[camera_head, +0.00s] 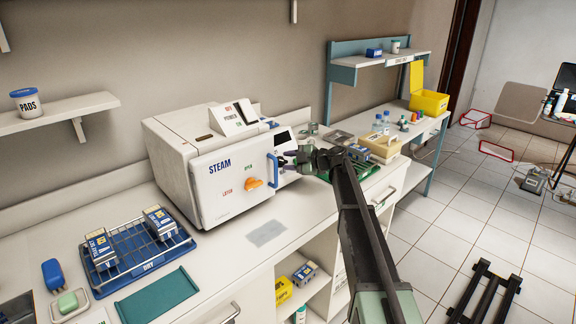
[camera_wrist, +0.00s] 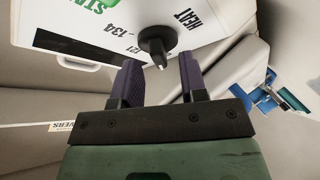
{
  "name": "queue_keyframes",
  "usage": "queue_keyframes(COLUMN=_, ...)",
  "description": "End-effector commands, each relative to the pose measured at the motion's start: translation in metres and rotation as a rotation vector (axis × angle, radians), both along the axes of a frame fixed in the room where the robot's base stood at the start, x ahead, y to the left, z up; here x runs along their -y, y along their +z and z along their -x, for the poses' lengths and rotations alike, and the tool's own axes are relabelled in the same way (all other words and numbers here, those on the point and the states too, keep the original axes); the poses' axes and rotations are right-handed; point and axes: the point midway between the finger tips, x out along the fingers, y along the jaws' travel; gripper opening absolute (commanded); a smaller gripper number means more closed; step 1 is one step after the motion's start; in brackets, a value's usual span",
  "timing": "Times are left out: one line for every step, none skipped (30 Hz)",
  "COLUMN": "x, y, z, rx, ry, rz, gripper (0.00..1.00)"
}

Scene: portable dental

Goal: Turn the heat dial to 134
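The black heat dial (camera_wrist: 157,40) sits on a white panel in the wrist view, beside the printed words HEAT, 134 and 121. I cannot tell for sure which mark its pointer is on. My gripper (camera_wrist: 159,62) is open, its two purple fingers on either side of the dial's lower end in the picture, apart from it. In the head view my gripper (camera_head: 294,156) is at the right side of the white STEAM unit (camera_head: 217,178), close to its control panel (camera_head: 281,137). The dial is hard to make out there.
The STEAM unit's door has a blue handle (camera_head: 273,170) and an orange knob (camera_head: 253,183), close left of my gripper. A green START label (camera_wrist: 100,4) is above the dial marks. A blue rack (camera_head: 129,256) with boxes stands at left. A yellow bin (camera_head: 429,102) stands behind.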

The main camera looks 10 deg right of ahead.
Motion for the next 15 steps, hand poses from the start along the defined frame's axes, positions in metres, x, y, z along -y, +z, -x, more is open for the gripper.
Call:
queue_keyframes(x=-0.0037, y=-0.0021, z=-0.0026, rx=0.0, ry=0.0, rz=0.0, gripper=0.39)
queue_keyframes(x=-0.0051, y=-0.002, z=-0.0033, rx=0.0, ry=0.0, rz=0.0, gripper=0.39)
queue_keyframes(x=-0.0062, y=-0.0019, z=-0.0039, rx=0.0, ry=0.0, rz=0.0, gripper=0.39)
queue_keyframes(x=-0.0065, y=-0.0019, z=-0.004, rx=0.0, ry=0.0, rz=0.0, gripper=0.39)
queue_keyframes(x=-0.0066, y=-0.0017, z=-0.004, rx=0.0, ry=0.0, rz=0.0, gripper=0.39)
queue_keyframes(x=-0.0066, y=-0.0015, z=-0.0039, rx=0.0, ry=0.0, rz=0.0, gripper=0.39)
queue_keyframes(x=-0.0065, y=-0.0014, z=-0.0038, rx=0.0, ry=0.0, rz=0.0, gripper=0.39)
queue_keyframes(x=-0.0063, y=-0.0015, z=-0.0038, rx=0.0, ry=0.0, rz=0.0, gripper=0.39)
queue_keyframes(x=-0.0063, y=-0.0014, z=-0.0037, rx=0.0, ry=0.0, rz=0.0, gripper=0.39)
queue_keyframes(x=-0.0063, y=-0.0014, z=-0.0037, rx=0.0, ry=0.0, rz=0.0, gripper=0.35)
queue_keyframes(x=-0.0063, y=-0.0014, z=-0.0037, rx=0.0, ry=0.0, rz=0.0, gripper=0.3)
queue_keyframes(x=-0.0062, y=-0.0014, z=-0.0037, rx=0.0, ry=0.0, rz=0.0, gripper=0.24)
queue_keyframes(x=-0.0062, y=-0.0014, z=-0.0037, rx=0.0, ry=0.0, rz=0.0, gripper=0.19)
queue_keyframes(x=-0.0062, y=-0.0014, z=-0.0037, rx=0.0, ry=0.0, rz=0.0, gripper=0.15)
queue_keyframes(x=-0.0061, y=-0.0014, z=-0.0036, rx=0.0, ry=0.0, rz=0.0, gripper=0.09)
